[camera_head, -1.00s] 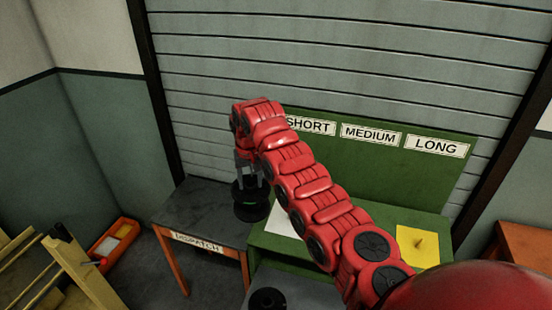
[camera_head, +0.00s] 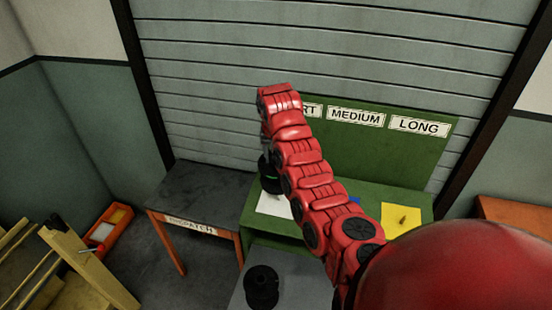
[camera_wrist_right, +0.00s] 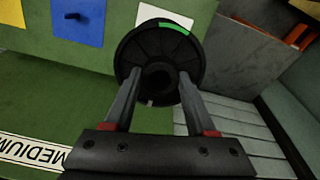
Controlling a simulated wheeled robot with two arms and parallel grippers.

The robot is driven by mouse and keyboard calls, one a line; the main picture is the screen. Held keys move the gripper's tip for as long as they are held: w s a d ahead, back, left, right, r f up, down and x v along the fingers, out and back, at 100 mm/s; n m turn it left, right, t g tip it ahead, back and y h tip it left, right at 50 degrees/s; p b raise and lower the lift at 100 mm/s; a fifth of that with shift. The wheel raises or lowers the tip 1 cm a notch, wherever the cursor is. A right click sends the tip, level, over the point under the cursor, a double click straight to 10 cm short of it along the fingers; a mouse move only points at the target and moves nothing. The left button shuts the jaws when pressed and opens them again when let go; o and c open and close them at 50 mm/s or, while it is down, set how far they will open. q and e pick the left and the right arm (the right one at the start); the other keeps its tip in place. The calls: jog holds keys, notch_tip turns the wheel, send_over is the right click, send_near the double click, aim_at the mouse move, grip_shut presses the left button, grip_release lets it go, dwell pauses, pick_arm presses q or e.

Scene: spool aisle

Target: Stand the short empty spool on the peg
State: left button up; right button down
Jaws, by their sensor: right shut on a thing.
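My right gripper (camera_wrist_right: 160,88) is shut on a black spool (camera_wrist_right: 160,45) with a green mark on its flange. In the head view the spool (camera_head: 269,174) shows beneath the wrist, partly behind my arm. It appears over the white square (camera_head: 273,205) at the left of the green bench, whose peg I cannot see. The white square (camera_wrist_right: 165,14) shows behind the spool in the right wrist view. The height of the spool above the bench is hard to tell. My left gripper is not in view.
A blue square (camera_wrist_right: 78,20) and a yellow square (camera_head: 402,221) each bear a peg. The green backboard (camera_head: 380,155) carries size labels. A dark DISPATCH table (camera_head: 205,190) stands left. Another black spool (camera_head: 262,286) stands on a grey surface in front.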

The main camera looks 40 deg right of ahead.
jog(key=shift+w+d+f+b, duration=0.15)
jog(key=shift+f+b, duration=0.25)
jog(key=shift+f, duration=0.55)
jog(key=shift+w+d+f+b, duration=0.1)
jog(key=shift+f+b, duration=0.25)
jog(key=shift+f, duration=0.65)
jog(key=shift+w+d+f+b, duration=0.15)
jog(key=shift+f+b, duration=0.25)
jog(key=shift+f, duration=0.55)
jog(key=shift+b, duration=0.5)
jog(key=shift+b, duration=0.3)
jog(key=shift+b, duration=0.35)
notch_tip(320, 180, down, 7)
jog(key=b, duration=0.3)
jog(key=shift+w+d+b, duration=0.35)
jog(key=shift+d+b, duration=0.05)
dwell(1.3)
jog(key=shift+c, duration=0.7)
grip_release()
jog(key=shift+r, duration=0.1)
